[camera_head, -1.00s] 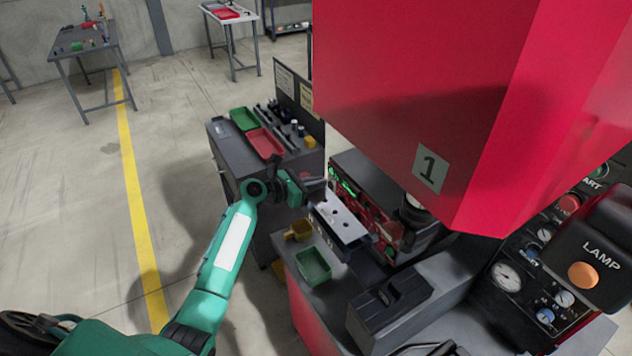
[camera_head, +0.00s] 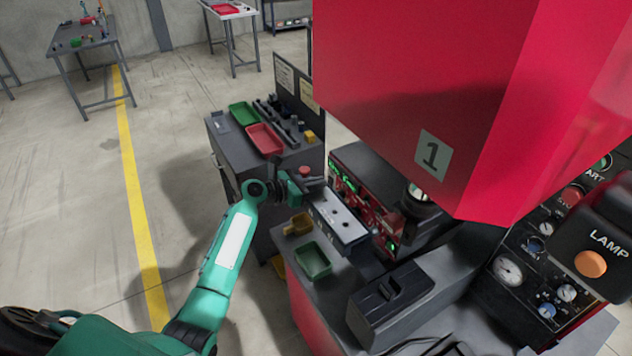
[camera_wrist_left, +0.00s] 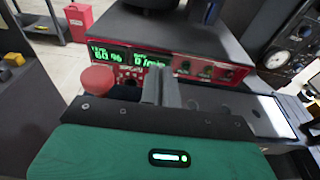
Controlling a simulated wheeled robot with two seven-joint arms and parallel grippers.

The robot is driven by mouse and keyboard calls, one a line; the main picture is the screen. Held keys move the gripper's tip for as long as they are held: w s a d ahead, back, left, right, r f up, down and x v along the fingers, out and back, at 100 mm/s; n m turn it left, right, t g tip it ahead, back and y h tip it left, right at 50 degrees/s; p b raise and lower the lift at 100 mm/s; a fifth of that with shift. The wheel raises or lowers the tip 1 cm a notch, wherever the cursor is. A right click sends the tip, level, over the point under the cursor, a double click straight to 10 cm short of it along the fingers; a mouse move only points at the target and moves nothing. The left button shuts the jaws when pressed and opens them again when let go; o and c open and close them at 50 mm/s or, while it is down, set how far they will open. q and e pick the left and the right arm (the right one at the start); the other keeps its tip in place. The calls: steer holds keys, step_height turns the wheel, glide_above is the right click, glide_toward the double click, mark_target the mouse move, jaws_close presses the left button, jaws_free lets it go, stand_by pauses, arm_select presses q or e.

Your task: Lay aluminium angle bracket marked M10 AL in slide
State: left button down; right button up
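My left gripper (camera_head: 320,184) is at the left end of the slide, in front of the red machine panel. In the left wrist view its grey fingers (camera_wrist_left: 161,90) are close together, with no part visible between them. The slide (camera_head: 338,216) is a long grey metal piece with dark holes in its top. Its bright top also shows at the right of the left wrist view (camera_wrist_left: 268,117). I cannot pick out an angle bracket or an M10 AL mark. My right gripper is not in view.
A red mushroom button (camera_wrist_left: 98,80) stands left of my fingers. A digital panel (camera_wrist_left: 150,59) is just beyond them. A green tray (camera_head: 313,260) and a yellow bin (camera_head: 298,224) lie near the slide. A red tray (camera_head: 265,139) is on the side cabinet. A red housing (camera_head: 450,90) hangs above.

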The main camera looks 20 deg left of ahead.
arm_select(q)
steer(key=shift+f, duration=0.15)
steer(key=c, duration=1.6)
jaws_free()
steer(key=shift+o, duration=0.2)
steer(key=shift+s+a, duration=0.2)
steer(key=b+v, duration=0.5)
steer(key=v, duration=0.8)
steer(key=shift+s, duration=0.15)
